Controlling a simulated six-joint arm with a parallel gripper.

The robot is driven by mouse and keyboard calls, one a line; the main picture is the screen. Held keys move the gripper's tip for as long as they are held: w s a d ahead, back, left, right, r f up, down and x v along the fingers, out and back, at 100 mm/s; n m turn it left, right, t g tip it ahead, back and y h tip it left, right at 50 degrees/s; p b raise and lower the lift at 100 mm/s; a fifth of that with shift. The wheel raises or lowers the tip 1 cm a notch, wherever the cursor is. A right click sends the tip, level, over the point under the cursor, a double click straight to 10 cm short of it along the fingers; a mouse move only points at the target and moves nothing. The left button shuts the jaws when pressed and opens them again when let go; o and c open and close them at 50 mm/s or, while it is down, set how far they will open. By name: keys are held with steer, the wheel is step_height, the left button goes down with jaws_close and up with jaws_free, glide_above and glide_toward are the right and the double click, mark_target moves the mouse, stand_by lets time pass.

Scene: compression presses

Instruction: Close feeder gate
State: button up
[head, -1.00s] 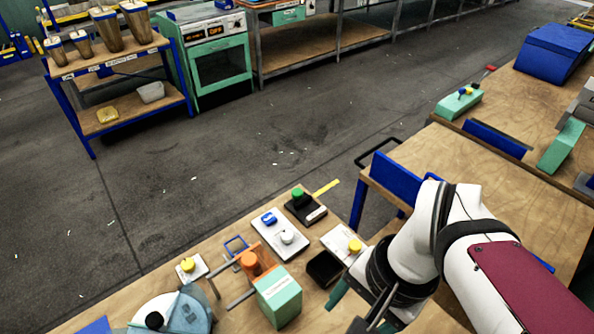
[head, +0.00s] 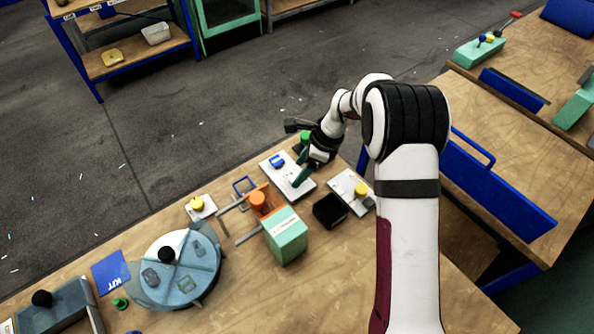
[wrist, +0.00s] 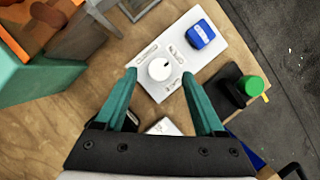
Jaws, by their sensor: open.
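No part in view is readably marked as the feeder gate, so I cannot tell which it is. My gripper (head: 301,176) is over a white control plate (head: 272,162) at the bench's far edge. In the wrist view my gripper (wrist: 160,74) has its two teal fingers spread wide. A round white dial (wrist: 159,69) on the white plate (wrist: 160,45) appears between the fingertips, and contact cannot be judged. A blue switch (wrist: 200,34) sits on the same plate. A black block with a green knob (wrist: 250,86) is right of it.
A teal box (head: 286,236) with an orange knob (head: 258,199) and rails stands left of the gripper. A yellow-knobbed plate (head: 348,187) and black tray (head: 330,210) lie nearer. A round blue-grey turntable (head: 181,273) is at left. Bare wood is in front.

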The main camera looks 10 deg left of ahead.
steer(key=shift+x, duration=1.3)
steer(key=shift+c, duration=0.3)
jaws_close()
